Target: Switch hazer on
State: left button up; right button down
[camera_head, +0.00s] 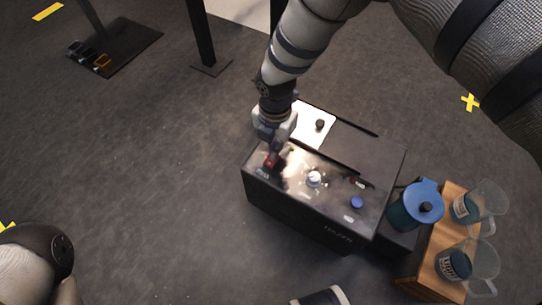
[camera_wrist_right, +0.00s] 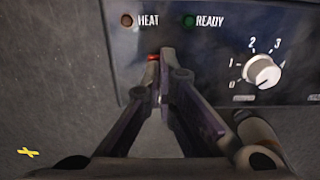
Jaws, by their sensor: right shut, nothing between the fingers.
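The hazer (camera_head: 300,212) is a dark box on the floor with a control panel on top. A small red switch (camera_head: 271,161) sits at the panel's left end; in the right wrist view only a sliver of red (camera_wrist_right: 153,57) shows behind my fingers. My right gripper (camera_head: 274,153) is shut and empty, its fingertips right at the red switch; I cannot tell whether they touch it. The right wrist view shows the shut fingertips (camera_wrist_right: 162,54) below the brown HEAT lamp (camera_wrist_right: 127,20) and green READY lamp (camera_wrist_right: 189,20). Neither lamp looks clearly lit. My left gripper is out of view.
A white numbered knob (camera_wrist_right: 263,71) and a blue button (camera_head: 357,202) are on the panel.

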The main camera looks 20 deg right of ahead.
jog(key=shift+f+b, duration=0.3)
jog(key=shift+f, duration=0.4)
dwell(0.3)
jog(key=shift+r+p, duration=2.1)
jog(key=shift+r, duration=1.5)
jog(key=shift+f, duration=0.1)
